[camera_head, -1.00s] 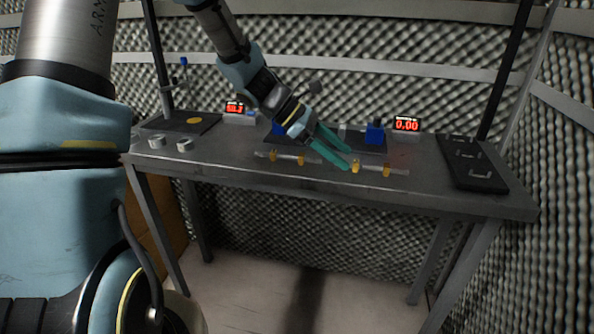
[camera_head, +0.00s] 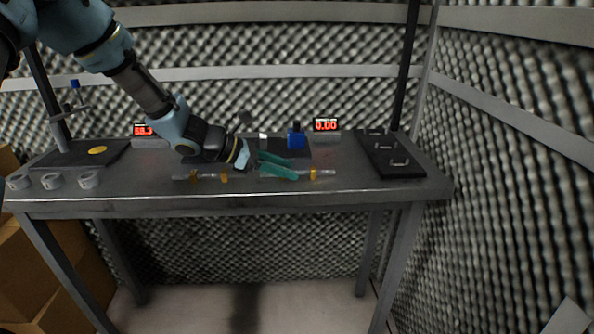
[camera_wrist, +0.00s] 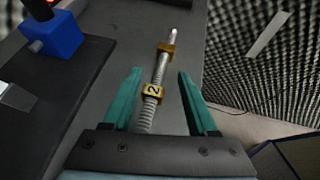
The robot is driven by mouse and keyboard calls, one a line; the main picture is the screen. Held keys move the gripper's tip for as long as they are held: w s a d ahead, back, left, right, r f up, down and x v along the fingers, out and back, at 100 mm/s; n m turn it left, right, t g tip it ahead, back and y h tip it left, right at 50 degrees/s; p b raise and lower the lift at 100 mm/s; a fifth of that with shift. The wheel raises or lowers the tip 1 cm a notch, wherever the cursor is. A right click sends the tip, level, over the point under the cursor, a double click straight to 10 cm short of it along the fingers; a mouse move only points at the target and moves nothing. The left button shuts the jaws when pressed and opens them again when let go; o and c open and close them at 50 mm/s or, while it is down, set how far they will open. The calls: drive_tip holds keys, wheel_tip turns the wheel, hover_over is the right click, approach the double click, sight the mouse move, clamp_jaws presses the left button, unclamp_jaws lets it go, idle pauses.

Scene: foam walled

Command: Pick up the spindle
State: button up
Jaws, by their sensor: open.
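A grey threaded spindle (camera_head: 325,173) lies along the front of the metal table, with yellow blocks on it; the gripper partly covers it in the head view. In the wrist view the spindle (camera_wrist: 161,70) runs lengthwise between my fingers, and its nearer yellow block is marked "2". My gripper (camera_head: 293,169) has two teal fingers, open and empty. In the wrist view the gripper (camera_wrist: 159,73) straddles the spindle's line, with a gap on both sides. The height of the fingers above the spindle is unclear. A second spindle (camera_head: 208,177) with yellow blocks lies to the left.
A blue block (camera_head: 296,139) stands on a dark plate behind the spindle; the block (camera_wrist: 58,36) also shows in the wrist view. A black board with handles (camera_head: 392,158) lies at right. White rings (camera_head: 54,181) sit at front left. The table's front edge (camera_head: 240,207) is close.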

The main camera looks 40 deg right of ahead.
drive_tip(key=shift+x, duration=0.9)
clamp_jaws()
